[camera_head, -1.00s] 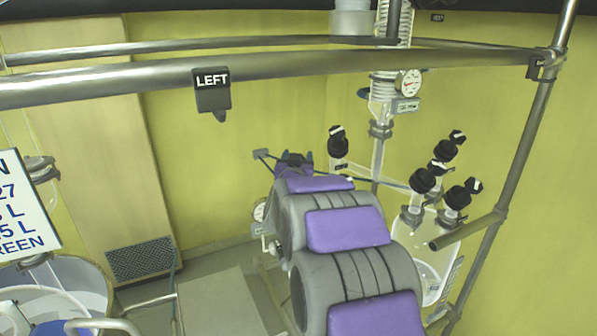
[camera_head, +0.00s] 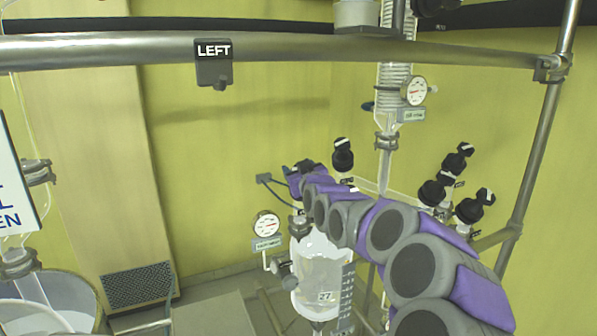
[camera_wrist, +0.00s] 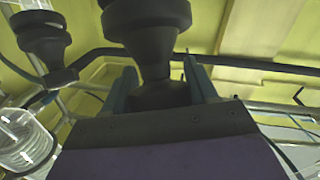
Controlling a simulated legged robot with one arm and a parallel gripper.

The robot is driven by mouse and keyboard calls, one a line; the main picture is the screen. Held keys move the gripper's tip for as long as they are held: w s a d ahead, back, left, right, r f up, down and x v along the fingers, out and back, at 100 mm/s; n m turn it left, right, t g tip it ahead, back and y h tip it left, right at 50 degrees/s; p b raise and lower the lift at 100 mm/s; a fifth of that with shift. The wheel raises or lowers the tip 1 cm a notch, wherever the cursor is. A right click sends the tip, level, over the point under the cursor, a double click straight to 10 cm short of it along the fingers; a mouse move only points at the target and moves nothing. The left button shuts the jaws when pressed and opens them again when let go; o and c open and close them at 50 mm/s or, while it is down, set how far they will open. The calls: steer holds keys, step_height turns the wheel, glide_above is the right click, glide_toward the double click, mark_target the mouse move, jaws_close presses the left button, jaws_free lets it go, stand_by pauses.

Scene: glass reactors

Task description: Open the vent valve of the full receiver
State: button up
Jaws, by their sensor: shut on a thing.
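A glass receiver (camera_head: 322,272) with a pale interior and a small number tag stands below my arm in the head view. Its liquid level is hard to read. My gripper (camera_wrist: 160,85) is shut on a black valve knob (camera_wrist: 148,30), with one finger on either side of its narrow neck in the wrist view. In the head view my gripper (camera_head: 290,178) is above the receiver's top, and the gripped knob is hard to make out there. The right-hand receiver is mostly hidden behind my arm.
A black-capped valve (camera_head: 343,155) stands just right of my gripper; several more are at right. A pressure gauge (camera_head: 267,225) is left of the receiver. A steel rail (camera_head: 130,48) crosses above. Another black knob (camera_wrist: 42,40) is at left in the wrist view.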

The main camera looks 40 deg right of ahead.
steer(key=shift+r+n+y, duration=0.1)
steer(key=shift+n+y, duration=0.2)
stand_by(0.4)
steer(key=o, duration=1)
steer(key=shift+c, duration=0.2)
steer(key=v, duration=1.7)
steer(key=shift+s+f, duration=0.2)
steer(key=shift+f, duration=0.1)
steer(key=shift+d, duration=0.1)
